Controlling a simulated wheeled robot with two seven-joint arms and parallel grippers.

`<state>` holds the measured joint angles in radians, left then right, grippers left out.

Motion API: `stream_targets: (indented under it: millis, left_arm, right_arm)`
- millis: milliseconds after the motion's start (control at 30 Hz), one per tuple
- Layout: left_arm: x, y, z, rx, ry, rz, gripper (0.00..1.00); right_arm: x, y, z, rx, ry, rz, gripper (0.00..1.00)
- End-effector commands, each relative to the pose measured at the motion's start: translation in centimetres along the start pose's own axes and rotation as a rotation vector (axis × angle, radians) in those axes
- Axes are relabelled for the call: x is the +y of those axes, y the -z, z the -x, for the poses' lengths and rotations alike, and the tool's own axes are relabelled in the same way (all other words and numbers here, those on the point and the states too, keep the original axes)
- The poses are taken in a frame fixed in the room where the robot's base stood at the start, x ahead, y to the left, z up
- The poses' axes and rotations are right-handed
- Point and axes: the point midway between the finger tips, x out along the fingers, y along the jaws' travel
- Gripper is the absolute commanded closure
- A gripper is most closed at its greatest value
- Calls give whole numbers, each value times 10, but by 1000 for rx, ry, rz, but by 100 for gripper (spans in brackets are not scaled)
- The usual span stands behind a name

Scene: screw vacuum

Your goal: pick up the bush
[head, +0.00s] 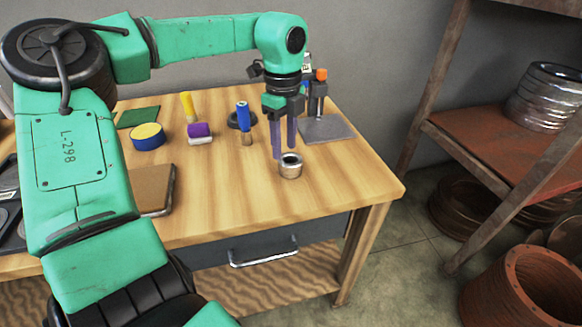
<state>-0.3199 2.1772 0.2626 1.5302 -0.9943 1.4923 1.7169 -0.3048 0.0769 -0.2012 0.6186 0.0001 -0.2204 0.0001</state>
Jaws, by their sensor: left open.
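The bush is most likely the short metal ring-shaped part (290,167) with a dark hole, standing upright on the wooden table (340,190) near its right end. My left gripper (284,150) points down just above and behind it, with two purplish fingers apart. The fingers look empty. The tips are close to the bush's upper rim, and I cannot tell whether they touch it. My right gripper is not in view.
Behind the gripper stand a grey plate (325,130) and an orange-topped device (321,75). A rusty shelf (500,150) stands right. The table's front right is clear.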

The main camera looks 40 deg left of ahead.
Motion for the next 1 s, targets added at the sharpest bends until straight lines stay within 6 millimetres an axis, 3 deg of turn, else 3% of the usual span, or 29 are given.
stream_targets:
  millis: [400, 633, 667, 767, 1000]
  left_arm:
    - [-4, -5, -67, 3, -2, -1, 53]
    - [-4, -5, -72, 1, 2, -1, 53]
    - [-4, -5, -72, 1, 2, -1, 61]
    - [-4, -5, -72, 2, 1, -1, 99]
    - [-4, -5, -72, 2, 1, -1, 100]
  right_arm:
    - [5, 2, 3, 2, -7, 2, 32]
    - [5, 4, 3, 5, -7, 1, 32]
    - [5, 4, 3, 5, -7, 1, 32]
    - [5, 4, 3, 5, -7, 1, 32]
    - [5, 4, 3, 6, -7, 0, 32]
